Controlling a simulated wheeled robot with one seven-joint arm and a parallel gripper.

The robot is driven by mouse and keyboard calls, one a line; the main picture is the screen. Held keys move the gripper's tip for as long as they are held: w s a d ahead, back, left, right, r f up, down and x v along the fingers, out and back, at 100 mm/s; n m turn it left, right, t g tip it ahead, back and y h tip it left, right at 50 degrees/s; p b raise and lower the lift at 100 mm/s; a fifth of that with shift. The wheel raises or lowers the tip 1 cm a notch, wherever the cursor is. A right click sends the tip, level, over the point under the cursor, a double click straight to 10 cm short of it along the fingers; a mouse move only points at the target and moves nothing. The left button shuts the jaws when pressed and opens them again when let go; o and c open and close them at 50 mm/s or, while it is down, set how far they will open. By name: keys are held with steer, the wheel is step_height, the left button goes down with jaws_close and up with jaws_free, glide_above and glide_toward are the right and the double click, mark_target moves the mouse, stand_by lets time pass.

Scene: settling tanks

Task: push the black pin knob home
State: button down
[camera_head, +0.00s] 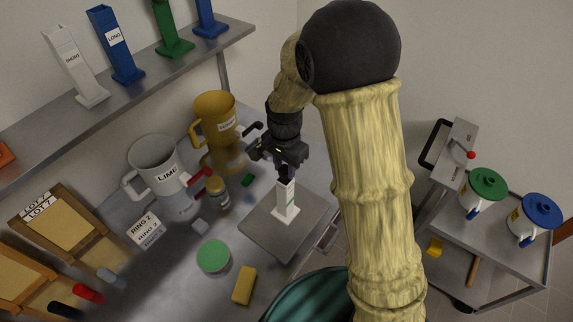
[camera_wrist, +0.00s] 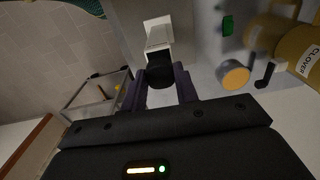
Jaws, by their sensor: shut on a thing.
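The black pin knob (camera_wrist: 160,76) shows in the wrist view as a dark round cap at the end of a white post (camera_wrist: 158,32). In the head view the white post (camera_head: 286,200) stands upright on a grey plate (camera_head: 257,224), and the knob is hard to make out under the fingers. My gripper (camera_head: 286,170) is directly above the post, pointing down. In the wrist view my gripper (camera_wrist: 161,90) has its two purple fingers on either side of the knob, shut on it. How far the pin sits in the post is hidden.
A brown-capped jar (camera_head: 217,190), the LIME jug (camera_head: 160,170) and a yellow jug (camera_head: 214,118) stand left of the plate. A green-topped round thing (camera_head: 213,256) and a yellow block (camera_head: 244,285) lie nearer. A shelf (camera_head: 140,88) holds coloured stands. A cart (camera_head: 500,240) stands right.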

mark_target(284, 171)
steer(key=c, duration=1.1)
jaws_free()
steer(key=shift+s+a+f, duration=0.2)
steer(key=shift+s+f, duration=0.05)
steer(key=shift+o, duration=0.2)
steer(key=shift+d, duration=0.1)
steer(key=shift+r, duration=0.1)
steer(key=shift+w+r, duration=0.15)
steer(key=shift+r, duration=0.4)
step_height(284, 171, up, 16)
steer(key=b, duration=0.3)
steer(key=s+d+f+n+t, duration=0.2)
steer(key=s+d+f+n, duration=0.5)
steer(key=s+d+f, duration=0.5)
steer(key=shift+d+f+n+b, duration=0.3)
steer(key=shift+d+f+n, duration=0.1)
steer(key=shift+d+f, duration=0.55)
